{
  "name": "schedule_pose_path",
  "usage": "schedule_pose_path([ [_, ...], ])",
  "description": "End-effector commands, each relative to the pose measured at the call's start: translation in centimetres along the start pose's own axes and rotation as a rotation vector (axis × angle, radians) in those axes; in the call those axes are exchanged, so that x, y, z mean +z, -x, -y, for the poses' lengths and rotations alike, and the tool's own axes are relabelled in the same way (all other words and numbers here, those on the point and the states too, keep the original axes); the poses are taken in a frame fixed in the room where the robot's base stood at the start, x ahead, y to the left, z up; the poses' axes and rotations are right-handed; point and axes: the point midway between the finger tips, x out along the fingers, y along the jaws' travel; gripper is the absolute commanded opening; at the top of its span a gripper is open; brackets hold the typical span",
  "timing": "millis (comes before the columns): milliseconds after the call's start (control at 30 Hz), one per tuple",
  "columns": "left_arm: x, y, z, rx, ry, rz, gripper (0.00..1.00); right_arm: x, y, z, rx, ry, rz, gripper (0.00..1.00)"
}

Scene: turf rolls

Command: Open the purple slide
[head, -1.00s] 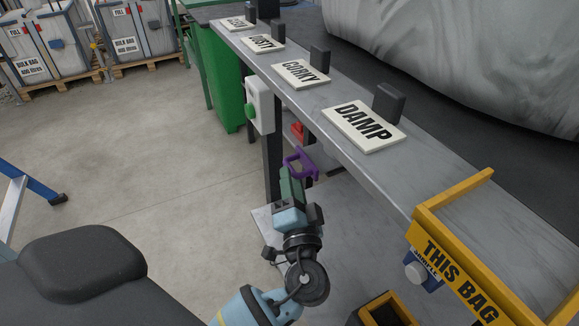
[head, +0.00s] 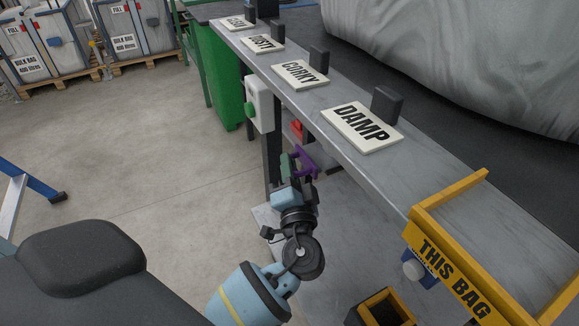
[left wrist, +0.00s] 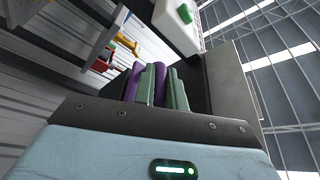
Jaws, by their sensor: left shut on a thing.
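The purple slide's handle (head: 307,160) shows under the bench edge in the head view, below the DAMP sign and next to a bench leg. My left gripper (head: 290,170) is at it, with its green fingers shut on the handle. In the left wrist view purple handle parts (left wrist: 133,86) stand between and beside the green fingers (left wrist: 160,88). The rest of the slide is hidden by the bench and gripper. My right gripper is not in view.
The bench (head: 345,168) runs over the gripper, with a DAMP sign (head: 362,127) on it. A white box with a green button (head: 258,104) and a red part (head: 297,131) are close by. A yellow frame (head: 450,265) stands to the right.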

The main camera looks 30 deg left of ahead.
Motion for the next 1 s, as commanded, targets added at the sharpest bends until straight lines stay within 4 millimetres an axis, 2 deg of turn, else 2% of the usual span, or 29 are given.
schedule_pose_path([
  [200,0.2,0.1,0.1,0.0,0.0,0.0,0.0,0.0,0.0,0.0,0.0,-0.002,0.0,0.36],
  [533,3.5,1.5,2.3,0.002,0.0,0.002,0.0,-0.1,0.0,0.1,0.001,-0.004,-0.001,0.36],
  [867,3.7,1.6,2.6,0.002,0.0,0.001,0.0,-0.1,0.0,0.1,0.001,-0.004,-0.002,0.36],
  [900,3.7,1.6,2.6,0.002,0.0,0.001,0.14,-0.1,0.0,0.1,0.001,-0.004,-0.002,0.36],
  [1000,3.7,1.6,2.6,0.001,0.0,0.001,0.27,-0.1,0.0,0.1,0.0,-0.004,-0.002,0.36],
])
